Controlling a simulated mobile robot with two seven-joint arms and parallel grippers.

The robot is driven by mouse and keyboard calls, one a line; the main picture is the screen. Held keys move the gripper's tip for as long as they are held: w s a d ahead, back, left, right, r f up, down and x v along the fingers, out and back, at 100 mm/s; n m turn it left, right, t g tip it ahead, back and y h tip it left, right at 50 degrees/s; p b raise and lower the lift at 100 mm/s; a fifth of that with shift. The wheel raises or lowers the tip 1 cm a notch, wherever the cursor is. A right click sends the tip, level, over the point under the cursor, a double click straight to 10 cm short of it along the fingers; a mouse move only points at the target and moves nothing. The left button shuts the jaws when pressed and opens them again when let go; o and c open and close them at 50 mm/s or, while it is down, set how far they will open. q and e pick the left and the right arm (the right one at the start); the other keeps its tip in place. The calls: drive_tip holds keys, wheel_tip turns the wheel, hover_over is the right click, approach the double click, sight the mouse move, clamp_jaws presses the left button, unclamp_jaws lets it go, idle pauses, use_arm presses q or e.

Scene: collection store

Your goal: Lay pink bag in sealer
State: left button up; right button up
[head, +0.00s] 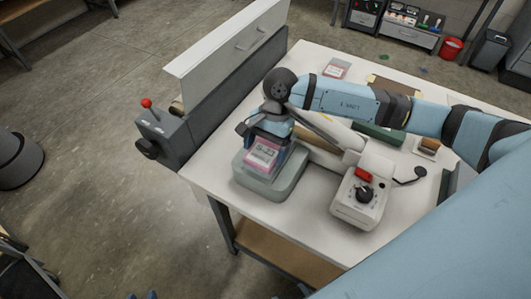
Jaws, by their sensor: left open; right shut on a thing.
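The pink bag (262,154) with a white label is held by my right gripper (268,134), which is shut on its upper part. The bag hangs over a grey-green block or tub (268,187) near the table's front left corner; I cannot tell whether they touch. The white sealer (357,205), with a red button and black knob, stands just to the right. Its long pale arm runs back to the left, partly hidden behind my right arm. My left gripper (142,296) shows only as two blue fingertips, apart, at the bottom edge over the floor.
A grey machine with a red-knobbed lever (165,130) and upright panel (230,55) borders the table's left side. A pink-labelled packet (337,68), green box (380,134) and small brown block (428,146) lie on the white table (215,176).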

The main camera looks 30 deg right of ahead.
sight(268, 147)
wheel_tip(268, 147, down, 3)
drive_tip(key=shift+f, duration=0.1)
drive_tip(key=shift+f, duration=0.2)
drive_tip(key=o, duration=0.8)
drive_tip(key=shift+r, duration=0.1)
